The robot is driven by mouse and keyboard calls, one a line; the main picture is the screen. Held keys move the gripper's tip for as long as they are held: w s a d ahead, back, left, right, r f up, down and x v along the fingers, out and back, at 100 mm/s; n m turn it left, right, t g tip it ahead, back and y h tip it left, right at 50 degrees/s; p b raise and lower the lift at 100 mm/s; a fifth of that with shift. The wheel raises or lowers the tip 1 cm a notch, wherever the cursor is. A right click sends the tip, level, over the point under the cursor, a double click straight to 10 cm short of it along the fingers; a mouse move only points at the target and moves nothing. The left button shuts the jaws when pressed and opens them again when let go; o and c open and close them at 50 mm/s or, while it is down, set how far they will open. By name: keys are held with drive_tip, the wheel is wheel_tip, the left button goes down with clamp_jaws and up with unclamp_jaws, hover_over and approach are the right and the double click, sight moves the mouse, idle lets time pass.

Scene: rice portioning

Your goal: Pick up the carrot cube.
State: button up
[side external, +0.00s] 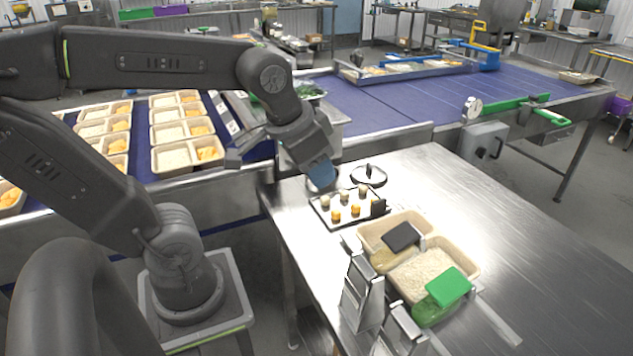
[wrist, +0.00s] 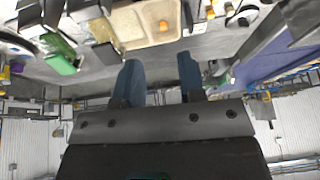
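Small orange cubes, which look like carrot (side external: 336,216), sit in the front row of a small dark tray (side external: 318,215) on the steel table in the side view. Paler cubes (side external: 345,196) stand behind them. My gripper (side external: 321,178) is above and behind the small tray, pointing down at a tilt, apart from the cubes. In the wrist view its two blue fingers (wrist: 158,68) are spread with nothing between them. A small orange piece (wrist: 163,25) shows in a beige tray there.
A beige two-compartment tray (side external: 475,262) stands at the right, with rice, a green scoop (side external: 448,287) and a dark scoop (side external: 402,237). Metal stands (side external: 362,290) are in front. A black round tool (side external: 369,176) lies behind the cubes. The table's right side is clear.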

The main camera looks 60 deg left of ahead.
drive_tip(key=w+a+f+g, duration=0.2)
drive_tip(key=w+a, duration=0.5)
drive_tip(key=a, duration=0.3)
drive_tip(key=w+a+f+g, duration=0.2)
drive_tip(key=w+a, duration=0.5)
drive_tip(key=a, duration=0.3)
drive_tip(key=w+a+f+g, duration=0.1)
drive_tip(key=a+f, duration=0.2)
drive_tip(key=a, duration=0.3)
drive_tip(key=w+a+f, duration=0.1)
drive_tip(key=a+f, duration=0.3)
drive_tip(key=a, duration=0.2)
drive_tip(key=f, duration=0.7)
drive_tip(key=shift+s+d+f, duration=0.2)
drive_tip(key=shift+s+f, duration=0.05)
drive_tip(key=shift+s+d+f, duration=0.1)
drive_tip(key=shift+f, duration=1.4)
drive_tip(key=shift+d+f, duration=0.1)
drive_tip(key=shift+f, duration=1.4)
clamp_jaws()
